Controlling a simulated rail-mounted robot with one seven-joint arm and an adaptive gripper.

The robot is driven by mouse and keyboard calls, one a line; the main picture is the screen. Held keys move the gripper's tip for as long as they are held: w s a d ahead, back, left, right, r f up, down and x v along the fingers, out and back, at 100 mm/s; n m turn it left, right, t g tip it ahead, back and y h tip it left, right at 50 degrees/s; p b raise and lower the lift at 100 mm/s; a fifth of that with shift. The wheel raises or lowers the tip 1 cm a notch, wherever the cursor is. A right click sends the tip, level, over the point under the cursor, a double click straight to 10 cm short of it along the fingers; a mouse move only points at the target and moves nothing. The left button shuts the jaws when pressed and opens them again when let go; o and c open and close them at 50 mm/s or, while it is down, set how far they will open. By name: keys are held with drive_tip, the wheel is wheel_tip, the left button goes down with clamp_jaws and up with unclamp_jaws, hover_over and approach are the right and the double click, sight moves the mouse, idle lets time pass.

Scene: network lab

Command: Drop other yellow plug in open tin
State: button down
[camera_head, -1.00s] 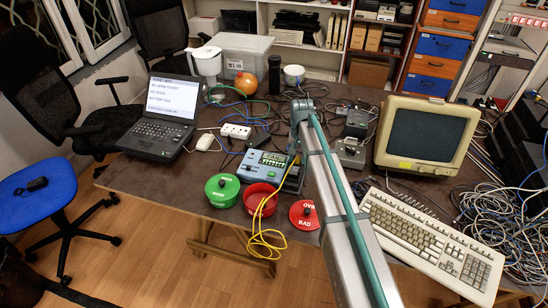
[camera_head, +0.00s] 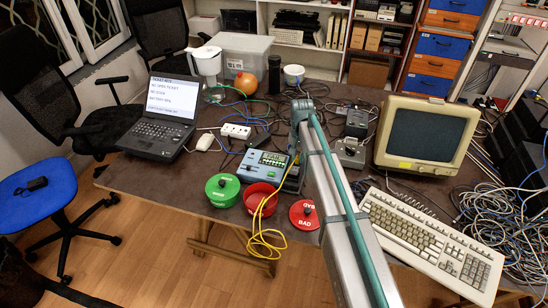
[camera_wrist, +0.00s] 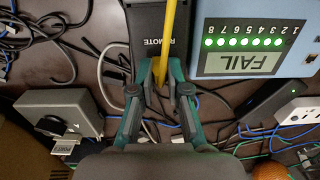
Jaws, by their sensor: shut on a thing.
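In the wrist view my gripper (camera_wrist: 162,88) is shut on the yellow plug end of the yellow cable (camera_wrist: 169,25), at the edge of a black box marked REMOTE (camera_wrist: 145,50). The fingers hide the plug, and I cannot tell whether it sits in the box. In the head view my arm hides the gripper. The open red tin (camera_head: 250,201) stands at the table's front edge. The yellow cable (camera_head: 262,238) runs over it and hangs in loops below the edge. Its other end in the tin is not clear.
The blue tester (camera_head: 262,168) shows FAIL in the wrist view (camera_wrist: 252,62). The green tin (camera_head: 222,190) stands left of the red tin; a red lid marked BAD (camera_head: 303,215) lies right. A grey box (camera_wrist: 60,110), a power strip (camera_wrist: 295,115) and loose cables surround my gripper.

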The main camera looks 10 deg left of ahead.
drive_tip(key=shift+r, duration=0.45)
drive_tip(key=shift+r+p, duration=1.2)
drive_tip(key=shift+r, duration=0.6)
drive_tip(key=shift+r, duration=0.1)
